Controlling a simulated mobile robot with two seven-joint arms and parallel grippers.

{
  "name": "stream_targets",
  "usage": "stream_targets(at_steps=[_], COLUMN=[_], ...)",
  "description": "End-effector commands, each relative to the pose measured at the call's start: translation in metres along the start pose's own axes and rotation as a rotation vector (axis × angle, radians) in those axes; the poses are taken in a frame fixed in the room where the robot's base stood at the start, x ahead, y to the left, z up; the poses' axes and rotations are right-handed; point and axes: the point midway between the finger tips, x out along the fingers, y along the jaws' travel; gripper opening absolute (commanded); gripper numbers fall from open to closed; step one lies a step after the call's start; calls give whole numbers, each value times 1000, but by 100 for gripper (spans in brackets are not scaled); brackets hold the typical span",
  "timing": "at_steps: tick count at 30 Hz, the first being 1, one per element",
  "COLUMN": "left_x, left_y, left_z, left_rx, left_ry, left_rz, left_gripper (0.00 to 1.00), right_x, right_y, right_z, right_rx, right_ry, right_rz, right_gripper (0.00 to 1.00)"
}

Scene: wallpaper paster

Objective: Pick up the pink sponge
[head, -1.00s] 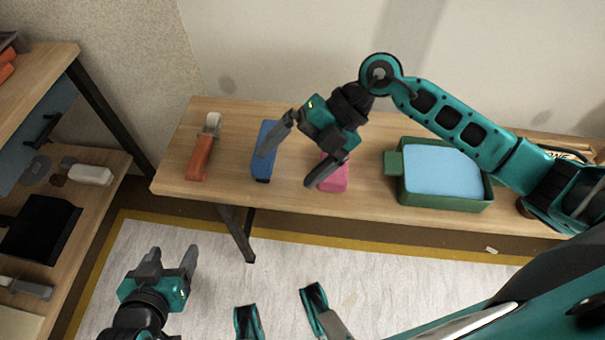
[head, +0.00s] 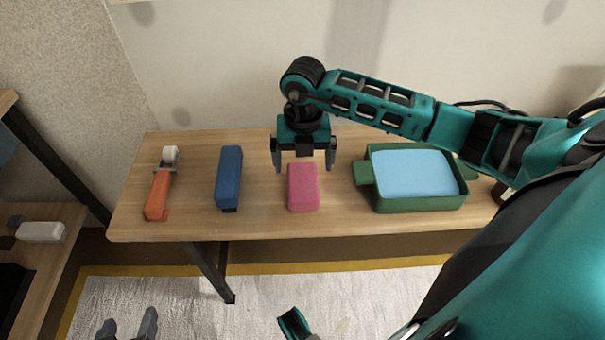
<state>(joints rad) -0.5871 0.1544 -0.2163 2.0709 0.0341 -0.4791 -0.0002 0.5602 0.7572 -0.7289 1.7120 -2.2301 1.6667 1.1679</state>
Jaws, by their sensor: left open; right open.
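The pink sponge (head: 303,188) is a rounded block lying on the wooden table, between a blue block and a green tray. My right gripper (head: 304,163) hangs pointing down at the sponge's far end, with its fingers spread to either side. It is open and holds nothing. I cannot tell exactly how high its fingertips are above the table. My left gripper (head: 127,326) is low at the bottom left edge, over the floor, with its fingers apart and empty. Only its fingertips show.
The wooden table (head: 260,222) also holds an orange-handled roller (head: 159,194), a blue block (head: 229,178) and a green tray (head: 420,206) with light blue contents. A shelf (head: 40,262) with a white item stands at the left. The wall is behind the table.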

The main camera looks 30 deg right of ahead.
Motion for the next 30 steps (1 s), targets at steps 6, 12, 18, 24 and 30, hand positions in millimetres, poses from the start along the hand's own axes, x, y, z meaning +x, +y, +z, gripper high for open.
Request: stream_targets(at_steps=[6, 12, 18, 24, 30], left_x=[6, 8, 6, 7, 7], left_y=[2, 6, 6, 6, 6], left_z=[12, 12, 5, 4, 6], left_rx=[-8, -17, -16, -14, -10], left_ry=[-10, -14, 0, 1, -2], left_rz=[3, 11, 13, 12, 12], left_gripper=[66, 66, 66, 66, 66], right_x=[27, 51, 51, 51, 50], right_y=[2, 1, 2, 2, 2], right_z=[2, 3, 4, 4, 4], right_rx=[0, -1, -1, -1, -1], right_ry=[5, 3, 1, 1, 1], right_rz=[0, 0, 1, 1, 1], right_gripper=[100, 100, 100, 83, 64])
